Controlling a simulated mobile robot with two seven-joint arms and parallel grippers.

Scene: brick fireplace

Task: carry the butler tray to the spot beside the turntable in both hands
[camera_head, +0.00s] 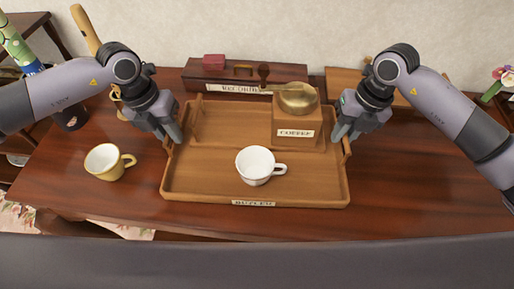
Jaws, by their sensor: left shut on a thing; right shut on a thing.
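The wooden butler tray (215,185), labelled on its front edge, is in the middle of the head view, over the dark wood tabletop. A white cup (256,166) and a box labelled coffee (297,133) with a brass bowl-like top stand upright in it. My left gripper (174,138) is shut on the tray's left end. My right gripper (343,136) is shut on its right end. The fingers partly hide the handles. I cannot tell whether the tray touches the table. I cannot make out a turntable.
A yellow cup (108,162) stands left of the tray. A labelled wooden box (238,79) with a small red box (214,62) on it is behind. A flat wooden piece (343,82) lies at the back right. The tabletop (415,175) right of the tray is clear.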

